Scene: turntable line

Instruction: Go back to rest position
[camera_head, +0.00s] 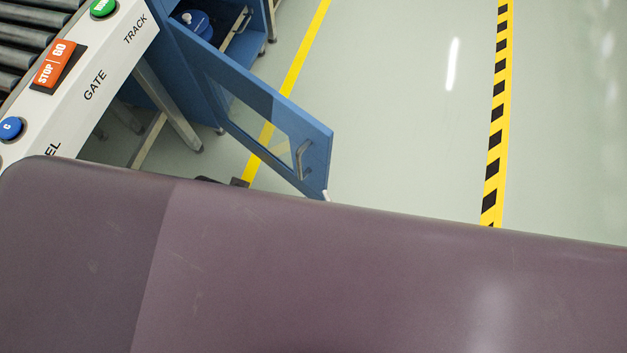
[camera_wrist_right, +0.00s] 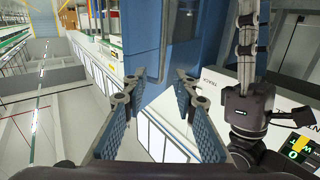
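My right gripper (camera_wrist_right: 156,84) shows in the right wrist view as two fingers with blue ribbed pads. They stand apart with nothing between them, so it is open and empty. To the right of it in that view stands a dark wrist with grey jointed links, which looks like my left gripper (camera_wrist_right: 247,42). It is seen from the side, so its opening cannot be told. No gripper shows clearly in the head view. A large, smooth part of my own body, close to the camera, hides its lower half.
A blue cabinet stands at upper left of the head view, its windowed door (camera_head: 262,92) swung open. A blue round object (camera_head: 193,21) is inside. Left of it is a white control panel (camera_head: 119,63) with buttons beside rollers (camera_head: 25,37). The floor (camera_head: 415,120) at right is clear.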

